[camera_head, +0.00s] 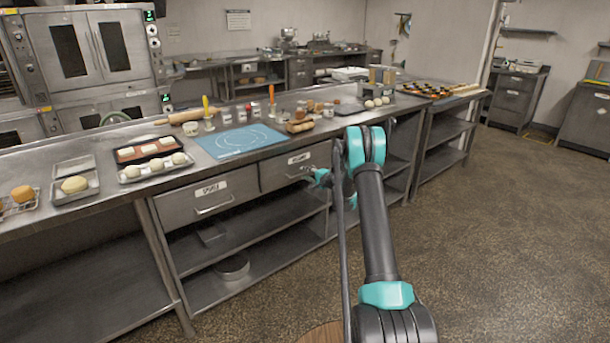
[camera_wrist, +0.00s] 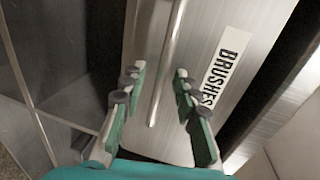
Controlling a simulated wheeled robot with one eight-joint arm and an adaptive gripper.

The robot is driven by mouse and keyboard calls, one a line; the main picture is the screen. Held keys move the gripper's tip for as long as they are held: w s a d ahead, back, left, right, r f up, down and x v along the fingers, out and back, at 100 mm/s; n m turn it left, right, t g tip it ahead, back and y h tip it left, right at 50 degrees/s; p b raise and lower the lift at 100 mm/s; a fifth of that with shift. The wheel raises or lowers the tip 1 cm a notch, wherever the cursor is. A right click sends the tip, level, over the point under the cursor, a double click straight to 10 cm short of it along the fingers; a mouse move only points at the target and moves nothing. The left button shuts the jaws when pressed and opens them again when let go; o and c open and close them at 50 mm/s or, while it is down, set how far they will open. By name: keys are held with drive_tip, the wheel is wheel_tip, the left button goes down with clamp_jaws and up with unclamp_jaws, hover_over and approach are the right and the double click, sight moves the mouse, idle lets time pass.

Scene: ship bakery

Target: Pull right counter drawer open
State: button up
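The right counter drawer (camera_head: 284,170) is a grey metal front under the worktop, to the right of a second labelled drawer (camera_head: 207,200). It fills the middle of the wrist view (camera_wrist: 205,40), with a white label reading BRUSHES (camera_wrist: 226,66). Its bar handle (camera_wrist: 169,50) runs lengthwise between the fingers. My gripper (camera_wrist: 157,76) is open, one finger on each side of the handle, with gaps showing on both sides. In the head view my gripper (camera_head: 312,177) is at the drawer's right part and hides some of its handle. The drawer looks closed.
The steel counter (camera_head: 290,137) carries a blue mat (camera_head: 240,141), trays of dough and small utensils. Open shelves (camera_head: 245,225) lie below the drawers, with a round pan (camera_head: 232,267) on the lowest. The floor (camera_head: 500,230) to the right is clear.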

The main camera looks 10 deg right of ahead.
drive_tip(key=shift+w+a, duration=0.25)
drive_tip(key=shift+w, duration=0.15)
clamp_jaws()
